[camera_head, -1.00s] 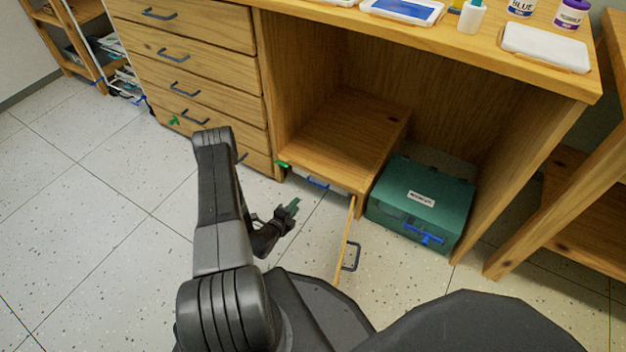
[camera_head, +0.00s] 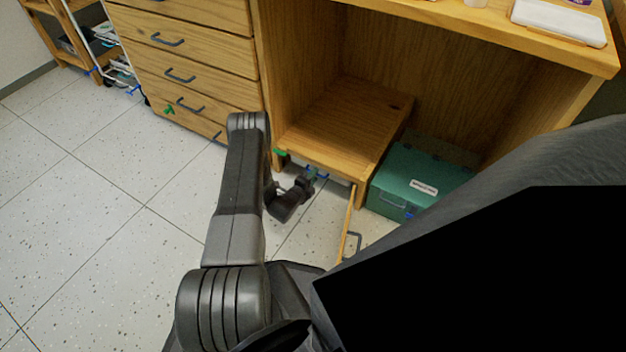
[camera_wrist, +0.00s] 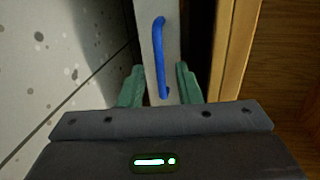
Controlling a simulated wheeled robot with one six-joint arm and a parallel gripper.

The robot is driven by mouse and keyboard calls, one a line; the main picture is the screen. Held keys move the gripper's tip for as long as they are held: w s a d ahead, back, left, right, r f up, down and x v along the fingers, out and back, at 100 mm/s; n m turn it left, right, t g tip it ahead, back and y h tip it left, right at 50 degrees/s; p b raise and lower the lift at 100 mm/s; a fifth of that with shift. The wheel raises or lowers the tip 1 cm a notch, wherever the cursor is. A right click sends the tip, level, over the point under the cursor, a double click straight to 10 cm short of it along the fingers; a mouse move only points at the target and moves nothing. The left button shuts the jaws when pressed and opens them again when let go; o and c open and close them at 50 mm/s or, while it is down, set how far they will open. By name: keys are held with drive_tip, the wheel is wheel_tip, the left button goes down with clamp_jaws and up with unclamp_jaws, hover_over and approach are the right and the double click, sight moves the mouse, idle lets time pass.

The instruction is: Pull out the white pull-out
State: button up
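The white pull-out (camera_wrist: 148,62) shows in the wrist view as a narrow pale front with a blue bar handle (camera_wrist: 159,50). In the head view it sits low inside the small wooden cabinet (camera_head: 345,118), mostly hidden by my gripper (camera_head: 312,176). In the wrist view my gripper (camera_wrist: 160,72) is open, with one green finger on each side of the front. The lower part of the blue handle lies between the fingers. I cannot tell whether they touch it.
The cabinet's door (camera_head: 349,222) stands open, to the right of my gripper. A green case (camera_head: 409,180) sits on the floor to the right. A wooden drawer unit (camera_head: 190,62) stands at the left. The speckled floor (camera_head: 105,215) at left is clear.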

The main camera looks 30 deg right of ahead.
drive_tip(key=shift+d, duration=0.15)
clamp_jaws()
drive_tip(key=f+p+v, duration=0.1)
drive_tip(key=f+v, duration=0.1)
drive_tip(key=v, duration=0.9)
drive_tip(key=a+f+p+v, duration=0.1)
drive_tip(key=f+v, duration=0.1)
drive_tip(key=v, duration=0.9)
drive_tip(key=shift+s+f, duration=0.35)
drive_tip(key=shift+f, duration=0.05)
unclamp_jaws()
